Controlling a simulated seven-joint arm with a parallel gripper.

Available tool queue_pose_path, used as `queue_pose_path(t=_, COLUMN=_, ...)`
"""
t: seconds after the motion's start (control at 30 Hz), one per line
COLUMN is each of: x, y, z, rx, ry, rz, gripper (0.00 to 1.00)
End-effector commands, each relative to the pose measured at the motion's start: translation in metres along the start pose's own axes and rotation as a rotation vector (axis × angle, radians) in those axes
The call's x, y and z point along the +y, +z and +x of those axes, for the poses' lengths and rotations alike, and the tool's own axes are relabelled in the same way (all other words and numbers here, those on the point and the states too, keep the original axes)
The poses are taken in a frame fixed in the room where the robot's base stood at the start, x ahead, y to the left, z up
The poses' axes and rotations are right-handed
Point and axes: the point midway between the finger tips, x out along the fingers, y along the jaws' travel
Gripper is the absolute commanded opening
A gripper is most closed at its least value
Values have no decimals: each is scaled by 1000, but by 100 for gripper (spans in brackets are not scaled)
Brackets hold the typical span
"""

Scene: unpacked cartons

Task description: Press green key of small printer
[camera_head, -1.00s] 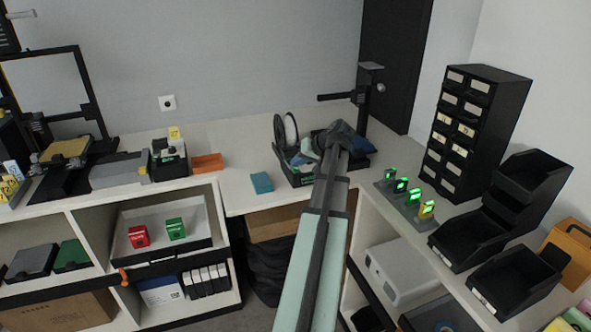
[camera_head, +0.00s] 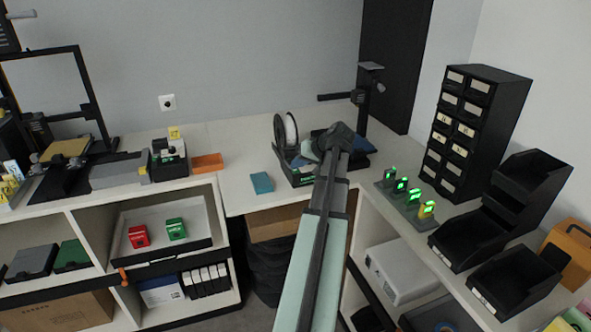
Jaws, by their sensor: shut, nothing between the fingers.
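A small black-and-white device (camera_head: 169,163) stands on the left bench beside the flat grey machine bed, with a yellow label-like piece at its top. It looks like the small printer, but I cannot be sure.
Several green-lit units (camera_head: 402,186) stand before the drawer tower (camera_head: 465,135). Bench between tray and bin is mostly clear.

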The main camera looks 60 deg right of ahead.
Motion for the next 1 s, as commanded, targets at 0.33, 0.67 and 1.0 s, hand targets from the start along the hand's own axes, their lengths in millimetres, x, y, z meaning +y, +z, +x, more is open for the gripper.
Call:
queue_pose_path(t=0.33, x=-5, y=-5, z=-7, rx=0, ry=1, rz=0, gripper=0)
queue_pose_path(t=0.67, x=-9, y=-9, z=-13, rx=0, ry=0, rz=0, gripper=0)
queue_pose_path(t=1.0, x=-11, y=-11, z=-15, rx=0, ry=0, rz=0, gripper=0)
